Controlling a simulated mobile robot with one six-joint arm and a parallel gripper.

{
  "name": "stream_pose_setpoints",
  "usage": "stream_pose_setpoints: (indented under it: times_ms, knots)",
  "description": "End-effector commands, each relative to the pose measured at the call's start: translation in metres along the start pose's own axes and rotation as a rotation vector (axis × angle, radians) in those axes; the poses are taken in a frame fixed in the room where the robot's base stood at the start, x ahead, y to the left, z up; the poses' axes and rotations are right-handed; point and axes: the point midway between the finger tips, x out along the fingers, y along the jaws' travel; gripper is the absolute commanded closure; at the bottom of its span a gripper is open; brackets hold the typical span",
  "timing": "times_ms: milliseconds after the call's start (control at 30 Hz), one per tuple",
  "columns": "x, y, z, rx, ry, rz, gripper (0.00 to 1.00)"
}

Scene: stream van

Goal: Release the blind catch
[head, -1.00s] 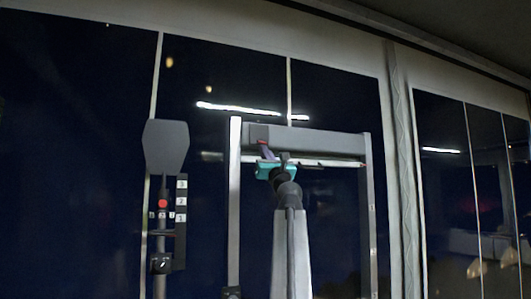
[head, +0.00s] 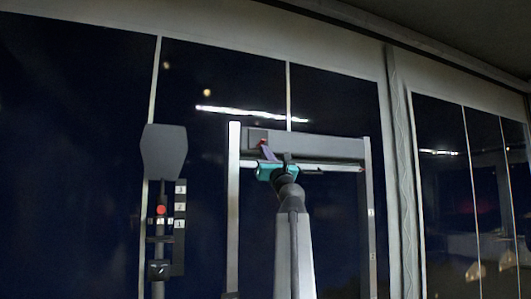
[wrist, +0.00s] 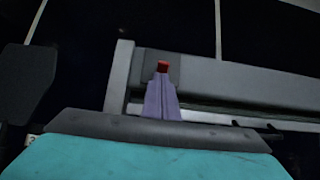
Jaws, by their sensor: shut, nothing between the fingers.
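The blind catch shows as a small red piece (head: 262,142) on a dark block at the left end of the grey blind housing (head: 315,146). In the wrist view the red catch (wrist: 163,67) sits right at the tips of my gripper (wrist: 162,78). My gripper also shows in the head view (head: 264,149), with purple fingers on a teal body. Its fingers are shut together with nothing between them. The tips are at or very close to the catch; I cannot tell whether they touch. The lower part of the catch is hidden behind the fingertips.
A grey frame (head: 233,220) carries the housing, with upright posts at both sides. To the left stands a post with a dark paddle-shaped panel (head: 164,152), a red button (head: 160,210) and numbered labels. Dark window panes lie behind.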

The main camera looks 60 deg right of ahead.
Motion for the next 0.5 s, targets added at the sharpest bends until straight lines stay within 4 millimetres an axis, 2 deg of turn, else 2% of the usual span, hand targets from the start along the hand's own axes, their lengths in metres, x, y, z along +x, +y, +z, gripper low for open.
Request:
stream_pose_setpoints:
  times_ms: [267, 300, 500]
  knots:
    - [-0.031, 0.002, -0.019, -0.002, 0.000, -0.001, 1.00]
    - [-0.035, 0.001, -0.009, -0.004, -0.002, -0.001, 1.00]
    - [-0.057, 0.000, 0.015, -0.004, -0.002, -0.002, 1.00]
